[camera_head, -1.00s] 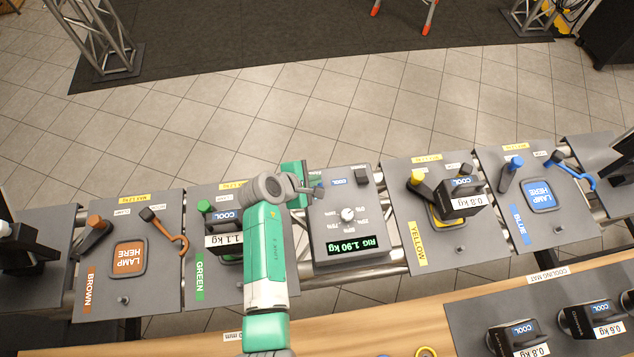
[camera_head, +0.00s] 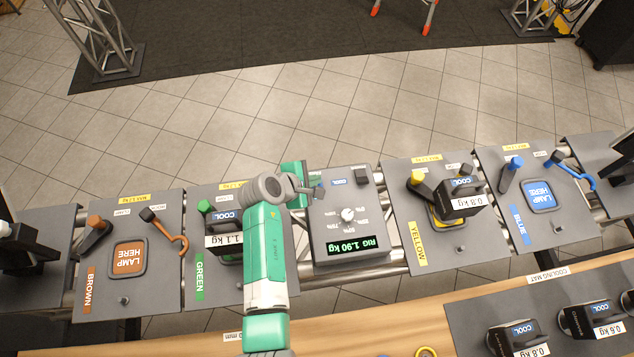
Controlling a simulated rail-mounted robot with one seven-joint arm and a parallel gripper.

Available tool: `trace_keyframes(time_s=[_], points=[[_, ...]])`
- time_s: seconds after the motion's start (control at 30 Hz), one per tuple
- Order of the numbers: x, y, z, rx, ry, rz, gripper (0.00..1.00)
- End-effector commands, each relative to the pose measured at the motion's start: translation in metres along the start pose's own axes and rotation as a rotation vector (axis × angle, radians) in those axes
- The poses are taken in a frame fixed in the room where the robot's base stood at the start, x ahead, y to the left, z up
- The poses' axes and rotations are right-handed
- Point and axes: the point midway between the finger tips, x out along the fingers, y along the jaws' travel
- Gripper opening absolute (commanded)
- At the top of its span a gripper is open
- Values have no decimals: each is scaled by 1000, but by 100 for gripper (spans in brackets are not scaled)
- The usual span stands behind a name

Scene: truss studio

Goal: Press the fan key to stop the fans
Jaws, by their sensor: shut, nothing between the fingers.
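A grey control box (camera_head: 325,215) stands in the middle of the row. It carries a white round knob (camera_head: 348,214) with percent marks, a small blue label (camera_head: 337,182) and a green-lit display (camera_head: 356,245) reading RIG 1.90 kg. A dark raised block (camera_head: 362,175) sits at its far right corner. I cannot read any fan marking, so I cannot tell which part is the fan key. My gripper (camera_head: 319,190) is shut and empty, over the box's far left corner, left of the blue label. It hides the surface beneath it; whether it touches cannot be told.
A green station (camera_head: 193,275) with a 1.1 kg lamp is left of the box, a yellow one (camera_head: 418,243) with a 0.8 kg lamp right. Brown (camera_head: 100,290) and blue (camera_head: 520,225) stations have empty pads. A cooling mat (camera_head: 470,310) holds several lamps.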

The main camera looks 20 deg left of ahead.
Motion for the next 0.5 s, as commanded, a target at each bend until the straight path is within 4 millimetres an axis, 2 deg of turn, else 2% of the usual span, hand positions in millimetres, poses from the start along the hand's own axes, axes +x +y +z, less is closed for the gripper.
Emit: trace_keyframes(time_s=[0.5], points=[[5, -4, -4, -1, 0, -1, 0]])
